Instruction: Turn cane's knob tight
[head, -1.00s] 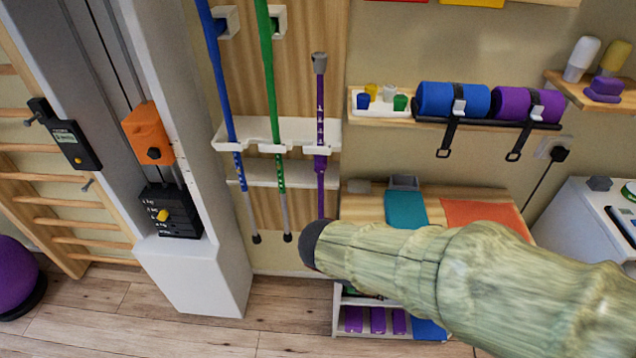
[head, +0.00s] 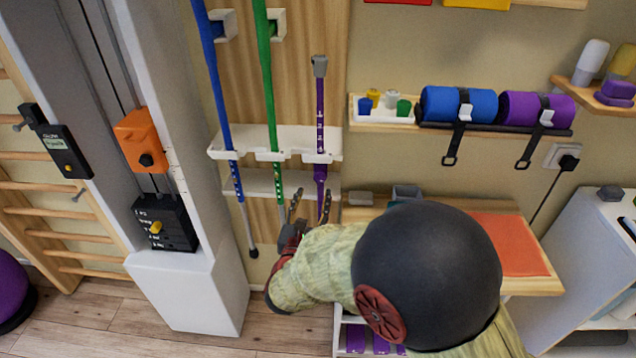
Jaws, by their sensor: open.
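Three canes hang in a white wall rack (head: 225,142): a blue cane (head: 215,85), a green cane (head: 268,80) and a purple cane (head: 320,110) with a grey top. Rows of pale marks or holes run along their shafts. I cannot make out a knob clearly on any cane. My gripper (head: 311,197) is open, its two dark fingers pointing up just below the rack, in front of the lower ends of the green and purple canes. It holds nothing visible. My gripper and arm hide those lower ends; I cannot tell whether a finger touches a cane.
A grey-white weight column (head: 190,285) stands left of the canes. Right of them are a shelf with blue (head: 455,104) and purple rolls (head: 530,110), and a wooden bench top with an orange mat (head: 510,245). My arm covers much of the bench.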

